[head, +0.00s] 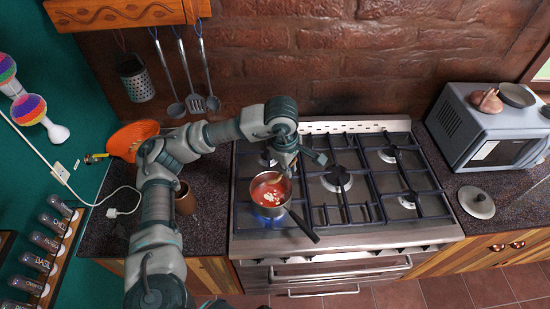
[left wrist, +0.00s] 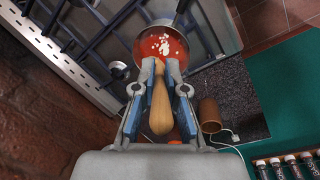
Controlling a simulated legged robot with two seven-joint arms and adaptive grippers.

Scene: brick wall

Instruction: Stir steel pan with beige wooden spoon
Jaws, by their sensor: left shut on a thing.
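The steel pan (head: 285,205) stands on the front left burner of the stove, with its black handle pointing to the lower right. It holds red sauce with pale pieces in it; the pan also shows in the left wrist view (left wrist: 120,71). My left gripper (head: 286,170) is above the pan's far side. In the left wrist view its two fingers (left wrist: 160,80) are shut on the beige wooden spoon (left wrist: 160,112). The spoon's handle end points back toward the wrist and its other end reaches the sauce. The spoon's tip is hidden. My right gripper is out of view.
The stove (head: 350,239) has black grates, and a blue flame shows under the pan. An orange bowl (head: 128,138) and a brown cup (head: 184,199) are on the left counter. A microwave (head: 492,125) and a lid (head: 477,202) are on the right. Utensils hang on the back wall.

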